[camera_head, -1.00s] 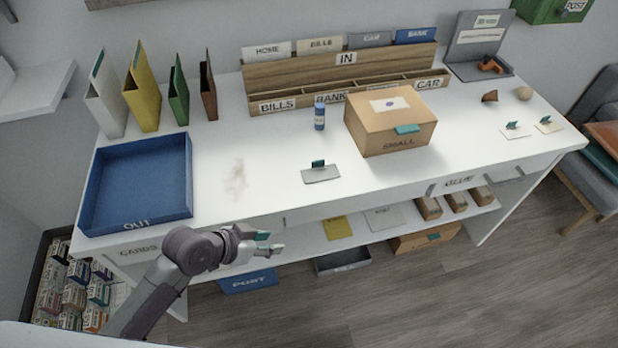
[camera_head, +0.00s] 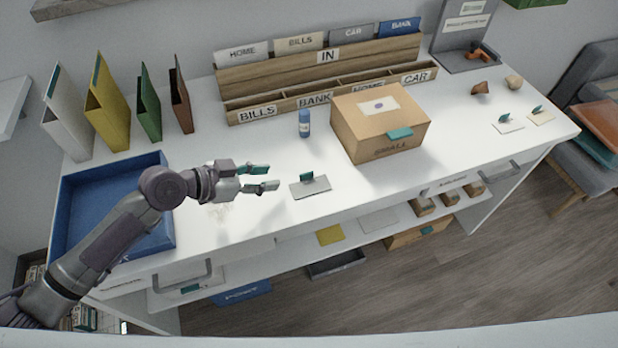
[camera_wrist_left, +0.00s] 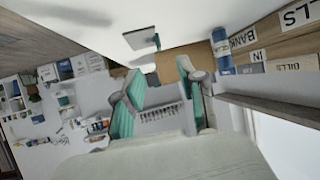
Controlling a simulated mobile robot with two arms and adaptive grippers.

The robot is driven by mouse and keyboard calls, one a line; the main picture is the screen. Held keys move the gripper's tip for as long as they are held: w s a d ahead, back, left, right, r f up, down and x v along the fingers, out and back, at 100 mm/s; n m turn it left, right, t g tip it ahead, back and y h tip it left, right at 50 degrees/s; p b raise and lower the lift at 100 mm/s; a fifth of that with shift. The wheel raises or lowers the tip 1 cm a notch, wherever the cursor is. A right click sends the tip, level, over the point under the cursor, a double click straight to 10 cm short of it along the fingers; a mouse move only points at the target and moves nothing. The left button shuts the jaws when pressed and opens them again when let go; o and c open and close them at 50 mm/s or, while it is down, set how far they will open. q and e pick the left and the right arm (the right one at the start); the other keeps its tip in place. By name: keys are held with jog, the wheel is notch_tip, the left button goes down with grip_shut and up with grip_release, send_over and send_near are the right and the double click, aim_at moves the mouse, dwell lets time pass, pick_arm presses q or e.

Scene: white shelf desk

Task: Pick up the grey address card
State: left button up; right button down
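The grey address card (camera_head: 310,188) lies flat on the white desk top, with a teal tab standing up on it. It also shows in the left wrist view (camera_wrist_left: 140,38), beyond the fingertips. My left gripper (camera_head: 270,178) is at the desk, just left of the card, with its teal-padded fingers pointing right towards it. In the left wrist view the fingers (camera_wrist_left: 163,92) are apart with nothing between them. A gap shows between gripper and card; its exact size and height are hard to tell. My right gripper is not in view.
A blue glue stick (camera_head: 304,123) and a cardboard box (camera_head: 350,125) stand behind the card. The blue tray (camera_head: 165,163) is at the left, partly behind my left arm. A wooden sorter (camera_head: 235,82) lines the back. Two pale cards (camera_head: 508,127) (camera_head: 542,119) lie far right.

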aim_at(301, 175)
pick_arm(q)
jog(key=x, duration=0.4)
jog(key=shift+w+d, duration=0.1)
jog(key=shift+d, duration=0.2)
jog(key=shift+w+d+f, duration=0.15)
jog(key=shift+f, duration=0.1)
jog(key=shift+d+p, duration=0.2)
jog(key=shift+p, duration=0.1)
jog(key=p+x, duration=0.1)
jog(key=x, duration=0.4)
jog(key=shift+a, duration=0.1)
grip_shut()
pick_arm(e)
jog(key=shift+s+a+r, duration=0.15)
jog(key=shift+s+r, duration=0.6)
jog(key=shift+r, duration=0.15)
